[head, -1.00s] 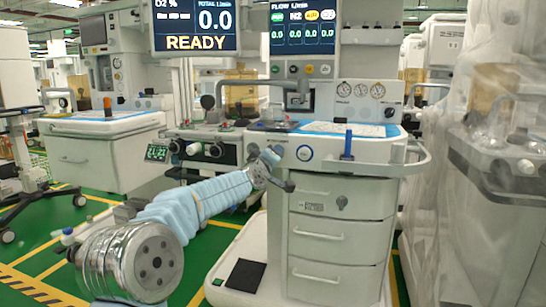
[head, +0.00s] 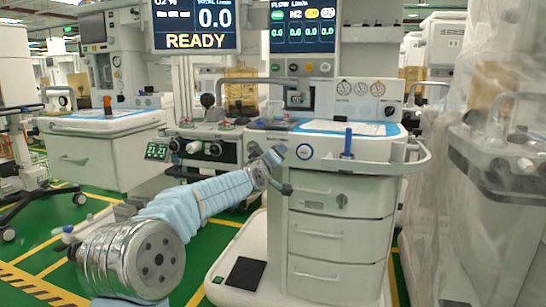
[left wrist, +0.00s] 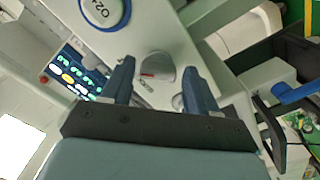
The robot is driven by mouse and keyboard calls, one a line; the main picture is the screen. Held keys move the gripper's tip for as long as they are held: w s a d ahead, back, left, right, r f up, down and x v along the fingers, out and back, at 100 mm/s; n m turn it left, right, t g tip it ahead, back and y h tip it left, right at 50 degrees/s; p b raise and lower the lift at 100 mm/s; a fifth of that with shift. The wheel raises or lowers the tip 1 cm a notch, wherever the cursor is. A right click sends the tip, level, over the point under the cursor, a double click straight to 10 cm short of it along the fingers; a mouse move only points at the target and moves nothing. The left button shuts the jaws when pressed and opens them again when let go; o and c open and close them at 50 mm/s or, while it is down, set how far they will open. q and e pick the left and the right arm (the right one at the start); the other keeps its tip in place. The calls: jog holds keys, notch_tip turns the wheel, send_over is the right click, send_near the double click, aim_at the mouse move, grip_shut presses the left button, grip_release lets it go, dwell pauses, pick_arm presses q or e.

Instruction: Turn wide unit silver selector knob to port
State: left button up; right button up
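The silver selector knob (left wrist: 158,66) is round with a small red mark beside it, on the panel of the wide unit (head: 345,150). It shows in the left wrist view between the two blue fingers of my left gripper (left wrist: 157,66). The fingers are apart, with gaps visible on both sides of the knob; I cannot tell how deep they reach around it. My right gripper is not in view.
A round O2+ button (head: 305,152) with a blue ring is close to the gripper, and also shows in the left wrist view (left wrist: 104,10). A blue upright item (head: 348,142) and a curved rail (head: 420,158) are to the right. Drawers (head: 315,250) are below.

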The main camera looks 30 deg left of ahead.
pick_arm(q)
jog(key=shift+o, duration=0.7)
jog(key=shift+r, duration=0.1)
jog(key=shift+s, duration=0.1)
jog(key=v, duration=1.3)
jog(key=shift+s+d, duration=0.15)
jog(key=shift+s, duration=0.15)
